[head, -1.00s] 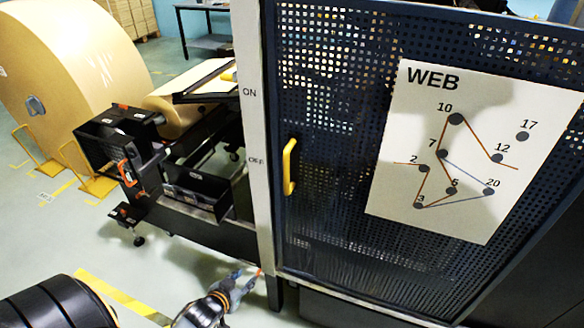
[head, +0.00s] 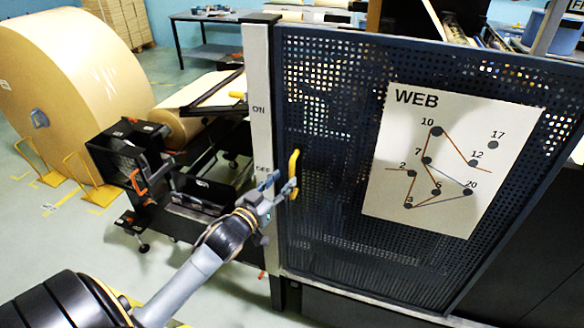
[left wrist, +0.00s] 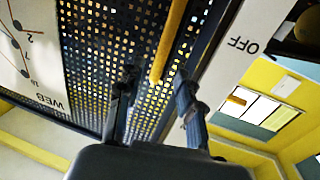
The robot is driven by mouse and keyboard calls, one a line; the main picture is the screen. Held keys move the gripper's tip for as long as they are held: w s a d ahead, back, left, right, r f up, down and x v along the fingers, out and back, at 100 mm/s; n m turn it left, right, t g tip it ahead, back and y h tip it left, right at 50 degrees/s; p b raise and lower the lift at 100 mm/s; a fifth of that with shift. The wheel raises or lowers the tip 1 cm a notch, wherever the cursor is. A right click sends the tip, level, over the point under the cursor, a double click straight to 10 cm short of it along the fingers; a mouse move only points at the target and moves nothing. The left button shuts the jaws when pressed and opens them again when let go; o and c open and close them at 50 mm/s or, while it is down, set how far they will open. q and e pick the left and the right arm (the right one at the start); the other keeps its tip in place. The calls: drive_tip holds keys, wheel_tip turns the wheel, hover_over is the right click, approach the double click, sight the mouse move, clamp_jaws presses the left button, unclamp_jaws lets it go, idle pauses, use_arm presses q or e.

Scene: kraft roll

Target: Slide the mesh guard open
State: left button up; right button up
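The dark perforated mesh guard (head: 330,200) stands closed against the pale post (head: 259,110) in the head view. Its yellow upright handle (head: 294,172) is near the guard's left edge. My left gripper (head: 279,187) is at the handle's lower left side. In the left wrist view the gripper (left wrist: 157,82) is open, and the yellow handle (left wrist: 168,45) runs down between its two dark fingers, with a gap to each visible. I cannot tell from the head view whether a finger touches the handle. My right gripper is not in view.
A white WEB diagram sheet (head: 450,165) is on the guard. Left of the post are a black open box (head: 125,155) and a dark frame with a smaller roll. A large kraft roll (head: 70,90) stands at far left. Floor between is partly clear.

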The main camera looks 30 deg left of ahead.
sight(290, 173)
use_arm(q)
drive_tip(key=w+p, duration=0.1)
drive_tip(key=w, duration=0.4)
drive_tip(key=shift+w+a, duration=0.1)
drive_tip(key=shift+w, duration=0.15)
clamp_jaws()
